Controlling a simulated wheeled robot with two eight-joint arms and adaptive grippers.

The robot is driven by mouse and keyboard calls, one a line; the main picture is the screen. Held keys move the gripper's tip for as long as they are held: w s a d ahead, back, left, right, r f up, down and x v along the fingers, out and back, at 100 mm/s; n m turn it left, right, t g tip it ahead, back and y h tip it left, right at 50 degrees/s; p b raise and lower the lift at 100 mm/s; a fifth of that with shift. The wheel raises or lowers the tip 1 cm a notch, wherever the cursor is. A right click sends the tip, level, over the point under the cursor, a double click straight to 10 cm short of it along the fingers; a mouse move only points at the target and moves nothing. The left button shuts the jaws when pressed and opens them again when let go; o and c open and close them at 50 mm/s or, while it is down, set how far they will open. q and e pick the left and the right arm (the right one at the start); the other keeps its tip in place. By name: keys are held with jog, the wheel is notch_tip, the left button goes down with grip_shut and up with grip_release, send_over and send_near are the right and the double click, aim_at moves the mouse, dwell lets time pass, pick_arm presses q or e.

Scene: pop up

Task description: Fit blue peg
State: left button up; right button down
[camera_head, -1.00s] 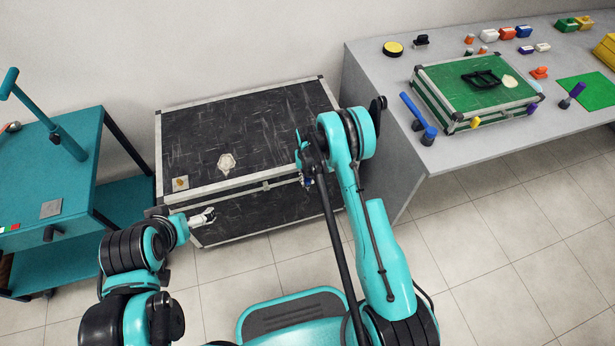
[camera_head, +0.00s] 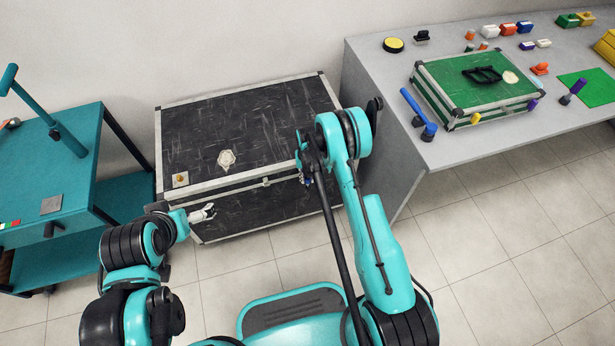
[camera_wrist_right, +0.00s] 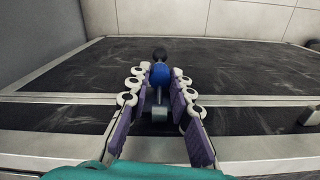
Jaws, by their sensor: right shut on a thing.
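My right gripper (camera_wrist_right: 160,88) is shut on a blue peg (camera_wrist_right: 160,74) with a dark round end, seen between the purple-padded fingers in the right wrist view. In the head view this gripper (camera_head: 307,176) is over the right front part of a black case (camera_head: 255,135), mostly hidden by its own arm; a bit of blue shows below it. I cannot tell whether the peg touches the case. My left gripper (camera_head: 203,214) is in front of the case's left front side; whether it is open is unclear.
A teal cart (camera_head: 80,170) stands left. A grey table (camera_head: 400,150) on the right bears a green case (camera_head: 470,85), a blue handle-like object (camera_head: 418,113) and several small coloured pieces. Tiled floor is clear at lower right.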

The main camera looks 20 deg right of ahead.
jog(key=c, duration=1.3)
grip_release()
notch_tip(320, 180, up, 12)
jog(key=shift+f, duration=0.1)
